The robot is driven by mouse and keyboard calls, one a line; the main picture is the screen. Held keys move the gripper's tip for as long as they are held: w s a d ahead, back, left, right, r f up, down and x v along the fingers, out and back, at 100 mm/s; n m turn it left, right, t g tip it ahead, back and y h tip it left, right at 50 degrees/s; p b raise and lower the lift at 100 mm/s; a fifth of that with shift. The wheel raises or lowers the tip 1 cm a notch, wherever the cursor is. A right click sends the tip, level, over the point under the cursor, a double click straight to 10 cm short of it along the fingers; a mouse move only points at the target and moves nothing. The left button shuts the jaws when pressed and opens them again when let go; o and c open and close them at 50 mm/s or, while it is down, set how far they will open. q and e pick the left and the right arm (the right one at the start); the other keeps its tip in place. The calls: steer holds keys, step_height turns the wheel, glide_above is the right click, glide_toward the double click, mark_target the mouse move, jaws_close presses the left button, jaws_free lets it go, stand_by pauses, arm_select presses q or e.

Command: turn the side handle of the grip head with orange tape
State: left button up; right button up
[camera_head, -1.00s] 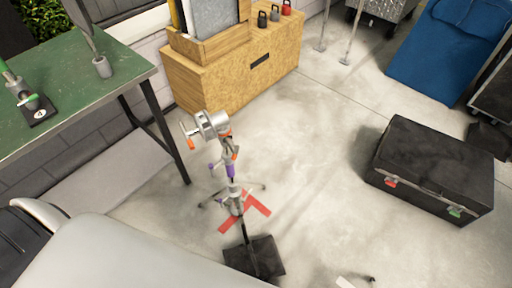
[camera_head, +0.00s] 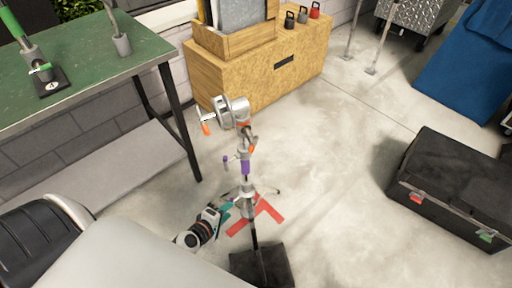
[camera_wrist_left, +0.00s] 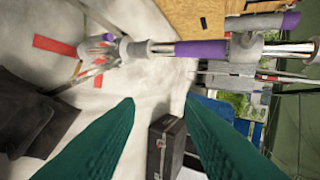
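The silver grip head (camera_head: 232,112) sits on top of an upright stand (camera_head: 249,203). Its side handle with orange tape (camera_head: 206,125) sticks out to the left. Another orange-taped piece (camera_head: 251,147) is just below the head, and purple tape (camera_head: 245,167) marks the stand lower down. My left gripper (camera_head: 229,207) is low beside the stand, well below the head; its teal fingers are near the stand's lower part. In the left wrist view the gripper (camera_wrist_left: 158,99) is open and empty, with purple tape (camera_wrist_left: 202,50) of the stand crossing above the fingertips. My right gripper is out of view.
A green table (camera_head: 90,70) stands at the left and a wooden cabinet (camera_head: 225,75) behind the stand. A black sandbag (camera_head: 275,262) lies at the stand's base. A black case (camera_head: 455,175) is at the right. The floor between is clear.

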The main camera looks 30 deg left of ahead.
arm_select(q)
steer(key=w+r+n+t+b, duration=0.35)
steer(key=r+n, duration=0.35)
steer(key=r, duration=0.3)
steer(key=n+t+h+b, duration=0.15)
steer(key=n+b, duration=0.25)
steer(key=n, duration=0.4)
glide_toward(254, 141)
steer(key=shift+t+y, duration=0.25)
steer(key=shift+t, duration=0.15)
steer(key=w, duration=0.3)
steer(key=w+d, duration=0.1)
steer(key=w, duration=0.5)
steer(key=shift+w+d+f, duration=0.15)
steer(key=shift+w+f, duration=0.05)
steer(key=shift+w+d, duration=0.1)
steer(key=shift+w, duration=0.55)
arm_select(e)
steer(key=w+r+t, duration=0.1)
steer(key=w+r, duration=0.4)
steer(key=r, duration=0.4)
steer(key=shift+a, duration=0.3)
arm_select(q)
jaws_close()
